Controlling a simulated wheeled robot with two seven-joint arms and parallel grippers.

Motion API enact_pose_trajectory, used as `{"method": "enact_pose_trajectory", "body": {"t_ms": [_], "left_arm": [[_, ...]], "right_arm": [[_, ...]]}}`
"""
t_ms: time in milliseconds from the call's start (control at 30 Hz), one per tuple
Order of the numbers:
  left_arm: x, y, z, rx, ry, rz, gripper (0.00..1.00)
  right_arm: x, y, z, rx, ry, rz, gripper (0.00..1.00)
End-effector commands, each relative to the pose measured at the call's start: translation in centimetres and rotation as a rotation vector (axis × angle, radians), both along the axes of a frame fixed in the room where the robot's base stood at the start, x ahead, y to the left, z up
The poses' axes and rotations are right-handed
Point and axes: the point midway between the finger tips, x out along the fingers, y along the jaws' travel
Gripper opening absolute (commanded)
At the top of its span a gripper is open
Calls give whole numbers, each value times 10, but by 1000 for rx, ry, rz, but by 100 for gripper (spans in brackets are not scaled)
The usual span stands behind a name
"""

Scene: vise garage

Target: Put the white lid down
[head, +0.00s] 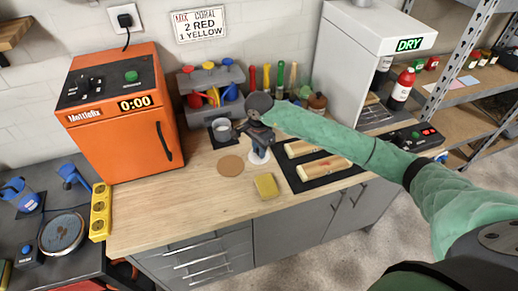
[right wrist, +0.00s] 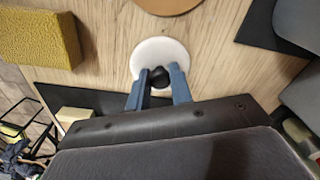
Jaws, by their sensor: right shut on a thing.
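The white lid (head: 258,157) is a small round disc with a dark knob, seen over the wooden worktop (head: 150,209) in the head view. In the right wrist view the white lid (right wrist: 150,52) lies flat-side down beneath the fingers. My right gripper (right wrist: 158,85) is shut on its dark knob, with a blue finger on each side. In the head view the right gripper (head: 259,143) points down. I cannot tell whether the lid touches the worktop. My left gripper is not in view.
A round brown cork mat (head: 231,166) lies left of the lid, and a yellow sponge (head: 266,186) in front. A grey cup (head: 221,129) stands behind on a dark mat. Wooden blocks (head: 318,166) lie on a black mat to the right. An orange machine (head: 125,113) stands left.

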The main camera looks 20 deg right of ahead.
Motion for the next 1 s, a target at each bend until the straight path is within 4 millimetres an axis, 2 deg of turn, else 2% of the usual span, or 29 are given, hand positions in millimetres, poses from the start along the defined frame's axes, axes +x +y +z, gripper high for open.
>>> {"method": "enact_pose_trajectory", "body": {"t_ms": [67, 100, 200, 667, 833, 933, 1000], "left_arm": [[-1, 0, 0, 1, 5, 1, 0], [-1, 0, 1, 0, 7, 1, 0], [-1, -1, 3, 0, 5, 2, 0], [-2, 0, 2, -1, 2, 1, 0], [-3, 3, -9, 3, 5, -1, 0], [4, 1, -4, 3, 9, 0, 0], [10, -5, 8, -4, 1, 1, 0]], "right_arm": [[0, 0, -1, 0, 0, 0, 0], [0, 0, -1, 0, 0, 0, 24], [0, 0, -1, 0, 0, 0, 43], [0, 0, 1, 0, 0, 0, 44], [0, 0, 5, 0, -1, 0, 44], [1, 0, 10, -1, 0, -1, 44], [1, 0, 15, -1, -3, -1, 44]]}}
